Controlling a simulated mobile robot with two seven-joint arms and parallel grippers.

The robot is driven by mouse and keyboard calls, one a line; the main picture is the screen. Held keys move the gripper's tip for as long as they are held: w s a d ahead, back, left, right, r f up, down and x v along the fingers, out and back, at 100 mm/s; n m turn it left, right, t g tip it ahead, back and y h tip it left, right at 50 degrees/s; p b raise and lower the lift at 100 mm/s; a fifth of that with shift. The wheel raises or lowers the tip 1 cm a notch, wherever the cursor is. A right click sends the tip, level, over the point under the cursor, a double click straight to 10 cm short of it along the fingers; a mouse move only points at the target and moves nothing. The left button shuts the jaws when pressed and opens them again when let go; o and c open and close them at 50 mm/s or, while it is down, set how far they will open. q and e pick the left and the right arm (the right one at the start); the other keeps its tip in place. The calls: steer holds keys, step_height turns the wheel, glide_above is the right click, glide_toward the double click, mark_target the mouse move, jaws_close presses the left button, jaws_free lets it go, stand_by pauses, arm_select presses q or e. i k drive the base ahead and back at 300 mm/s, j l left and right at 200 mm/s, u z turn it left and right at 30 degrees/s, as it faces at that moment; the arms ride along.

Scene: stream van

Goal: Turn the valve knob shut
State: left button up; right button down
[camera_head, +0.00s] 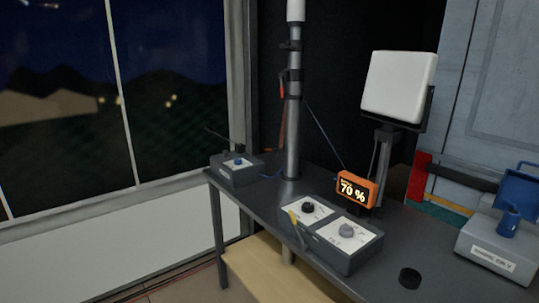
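A dark control box (350,260) sits on the table with two white panels on top. A smaller grey box (236,171) at the table's far left has a blue knob (238,161). The labels are too small to read, so I cannot tell which knob is the valve. Neither of my grippers shows.
A black round piece (409,278) and a grey device with blue parts (497,249) are at right on the dark table (376,287).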

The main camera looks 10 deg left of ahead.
mark_target(237, 161)
steer(key=i+j+z, duration=0.2)
steer(key=j, duration=0.15)
steer(key=i+j+z, duration=0.2)
steer(key=j, duration=0.15)
steer(key=i+j, duration=0.1)
steer(key=j, duration=0.25)
steer(key=i+j+z, duration=0.1)
steer(key=j, duration=0.3)
steer(key=i+j, duration=0.15)
steer(key=j, duration=0.25)
steer(key=i+j+z, duration=0.1)
steer(key=j, duration=0.25)
